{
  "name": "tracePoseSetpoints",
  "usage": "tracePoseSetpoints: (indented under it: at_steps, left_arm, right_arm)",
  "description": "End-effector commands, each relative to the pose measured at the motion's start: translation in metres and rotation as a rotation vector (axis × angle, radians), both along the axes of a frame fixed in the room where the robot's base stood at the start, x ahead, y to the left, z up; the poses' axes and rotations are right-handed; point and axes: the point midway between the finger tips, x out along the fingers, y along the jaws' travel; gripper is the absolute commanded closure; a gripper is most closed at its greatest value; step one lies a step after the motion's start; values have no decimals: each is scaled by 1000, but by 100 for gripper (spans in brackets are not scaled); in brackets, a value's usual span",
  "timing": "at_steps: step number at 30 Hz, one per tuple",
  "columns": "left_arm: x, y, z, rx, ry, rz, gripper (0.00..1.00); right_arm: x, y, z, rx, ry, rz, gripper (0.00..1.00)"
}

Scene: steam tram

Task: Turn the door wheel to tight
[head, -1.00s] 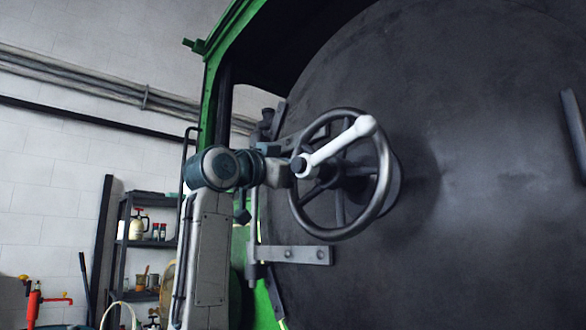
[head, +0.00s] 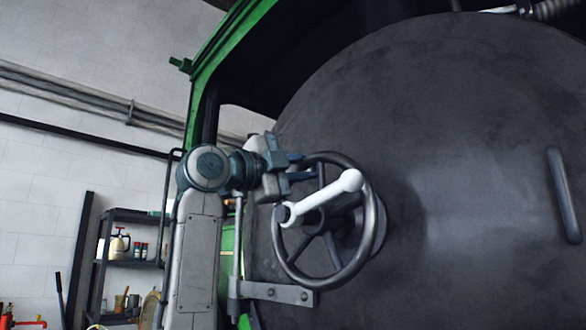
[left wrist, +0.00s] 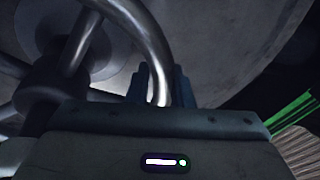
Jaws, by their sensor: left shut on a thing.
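The door wheel (head: 371,232) is a dark metal ring with spokes on the front of the big round black door (head: 450,130). A white lever (head: 318,197) crosses its hub, its rounded end up to the right. My left gripper (head: 308,168) reaches in from the left and is shut on the rim at the wheel's upper left. In the left wrist view the bright rim (left wrist: 128,30) passes between the two dark blue fingers (left wrist: 164,80), and the hub and spokes are at the left. My right gripper is not in view.
A flat hinge strap (head: 278,292) is just below the wheel, and a grey bar handle (head: 564,196) is at the door's right. A green frame (head: 205,85) edges the door's left. A shelf (head: 130,262) with bottles stands by the white wall.

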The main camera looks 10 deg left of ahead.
Motion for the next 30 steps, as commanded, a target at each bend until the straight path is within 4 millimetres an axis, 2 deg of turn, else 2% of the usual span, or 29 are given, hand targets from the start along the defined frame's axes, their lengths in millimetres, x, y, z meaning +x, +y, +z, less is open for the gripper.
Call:
tracePoseSetpoints:
  at_steps: [1, 15, 30]
  left_arm:
    - [-6, -2, 12, 27, -44, 7, 100]
    - [-28, -31, 14, 313, -256, 7, 100]
    - [-35, -42, 11, 406, -323, 4, 100]
  right_arm:
    - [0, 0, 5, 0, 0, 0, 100]
    - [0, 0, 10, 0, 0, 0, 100]
    - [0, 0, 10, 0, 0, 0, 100]
